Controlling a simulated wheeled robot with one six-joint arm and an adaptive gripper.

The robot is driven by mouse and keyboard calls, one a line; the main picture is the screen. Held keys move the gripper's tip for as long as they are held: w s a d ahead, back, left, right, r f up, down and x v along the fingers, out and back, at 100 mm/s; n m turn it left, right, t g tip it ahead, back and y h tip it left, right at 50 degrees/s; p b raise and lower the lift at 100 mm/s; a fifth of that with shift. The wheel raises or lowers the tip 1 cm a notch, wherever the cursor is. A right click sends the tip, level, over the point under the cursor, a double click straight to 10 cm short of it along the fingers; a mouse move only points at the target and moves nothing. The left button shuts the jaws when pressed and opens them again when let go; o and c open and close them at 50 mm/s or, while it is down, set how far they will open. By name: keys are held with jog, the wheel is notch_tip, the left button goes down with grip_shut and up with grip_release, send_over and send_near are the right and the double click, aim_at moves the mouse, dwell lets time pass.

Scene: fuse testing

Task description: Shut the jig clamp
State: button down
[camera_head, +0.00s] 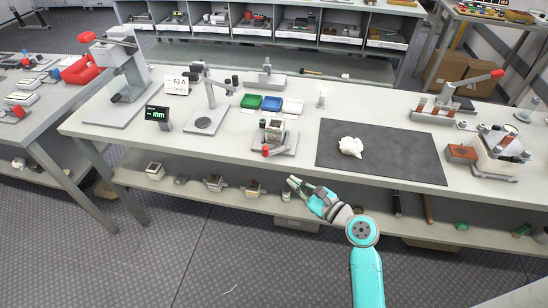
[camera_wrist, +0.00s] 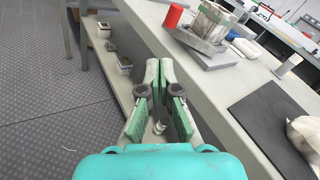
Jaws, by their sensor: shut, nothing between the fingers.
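A small jig (camera_head: 276,131) stands near the front edge of the workbench, left of the dark mat. It has a grey base plate, a pale metal block and a red-tipped handle (camera_head: 266,152) that lies low toward the front. In the wrist view the jig (camera_wrist: 208,24) is at the top, with its red handle tip (camera_wrist: 173,16) at its left. Whether its clamp is open or shut I cannot tell. My gripper (camera_head: 293,184) is shut and empty, in front of the bench edge and below the jig, apart from it. In the wrist view its fingers (camera_wrist: 160,68) meet.
The dark mat (camera_head: 390,165) bears a crumpled white cloth (camera_head: 350,146). Green, blue and white trays (camera_head: 271,103) lie behind the jig. The lower shelf (camera_head: 230,197) holds small parts.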

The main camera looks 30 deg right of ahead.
aim_at(268, 152)
jog(key=s+d+r+m+y, duration=0.2)
jog(key=s+d+m, duration=0.1)
jog(key=d+m, duration=0.1)
jog(key=shift+t, duration=0.3)
jog(key=x, duration=1.4)
jog(key=shift+w+a+f, duration=0.1)
jog(key=shift+w, duration=0.05)
jog(key=shift+w+a+m+t+h, duration=0.2)
jog(key=shift+w+m+t+h, duration=0.15)
jog(key=shift+h, duration=0.75)
jog(key=shift+w+a+m+h, duration=0.15)
jog(key=shift+w+m+h, duration=0.25)
jog(key=shift+m+h, duration=0.25)
jog(key=shift+w+a+m+h, duration=0.1)
jog(key=shift+w+m+h, duration=0.3)
jog(key=shift+h, duration=0.45)
jog(key=shift+w+d, duration=0.1)
jog(key=shift+w, duration=1.5)
